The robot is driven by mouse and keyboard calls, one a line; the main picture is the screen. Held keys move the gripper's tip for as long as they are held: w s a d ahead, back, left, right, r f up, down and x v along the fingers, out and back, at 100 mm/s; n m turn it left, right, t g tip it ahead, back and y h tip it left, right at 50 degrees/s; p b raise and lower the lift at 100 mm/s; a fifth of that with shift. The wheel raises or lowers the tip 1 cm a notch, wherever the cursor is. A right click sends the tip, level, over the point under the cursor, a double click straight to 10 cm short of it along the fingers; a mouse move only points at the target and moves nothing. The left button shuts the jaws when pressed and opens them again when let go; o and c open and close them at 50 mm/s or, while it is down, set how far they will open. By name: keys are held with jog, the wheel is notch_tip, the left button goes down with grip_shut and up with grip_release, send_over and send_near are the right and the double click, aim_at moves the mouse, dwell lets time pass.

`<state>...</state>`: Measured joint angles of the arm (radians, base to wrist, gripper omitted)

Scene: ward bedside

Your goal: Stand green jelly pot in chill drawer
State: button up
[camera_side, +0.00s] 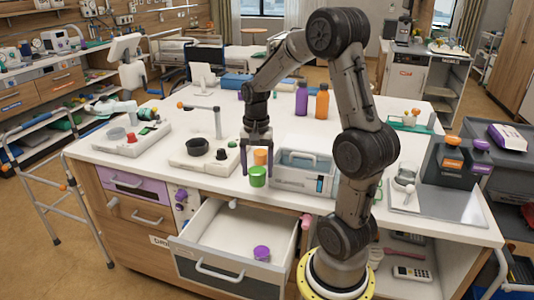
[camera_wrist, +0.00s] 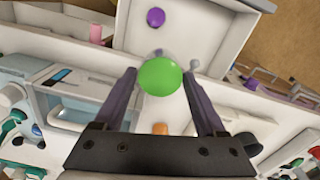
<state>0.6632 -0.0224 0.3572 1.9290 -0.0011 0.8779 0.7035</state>
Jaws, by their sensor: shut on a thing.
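The green jelly pot (camera_side: 258,177) is a small round pot near the front edge of the white counter, above and behind the open drawer. My gripper (camera_side: 258,172) points down with its fingers on either side of the pot. In the wrist view the green pot (camera_wrist: 160,76) sits between the two fingertips (camera_wrist: 160,80), and the gripper is shut on it. I cannot tell whether its base touches the counter. The open drawer (camera_side: 215,225) is pale inside, with a grey front. A purple pot (camera_side: 261,253) stands in it, also visible in the wrist view (camera_wrist: 155,17).
An orange pot (camera_side: 261,156) stands just behind the green one. A grey-white box with a handle (camera_side: 305,175) is close on the right. A black bowl on a white base (camera_side: 197,147) is on the left. Most of the drawer floor is clear.

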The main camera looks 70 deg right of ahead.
jog(key=shift+m, duration=0.3)
jog(key=shift+w+a+f, duration=0.75)
jog(key=shift+w+f, duration=0.1)
jog(key=shift+f, duration=3.6)
jog(key=shift+w+a+f, duration=0.7)
jog(key=shift+w+f, duration=0.15)
jog(key=shift+f, duration=3.6)
jog(key=shift+w+a+f, duration=0.75)
jog(key=shift+w+f, duration=0.1)
jog(key=shift+f, duration=3.6)
jog(key=shift+f, duration=0.55)
jog(key=o, duration=1.4)
jog(key=shift+r, duration=4.05)
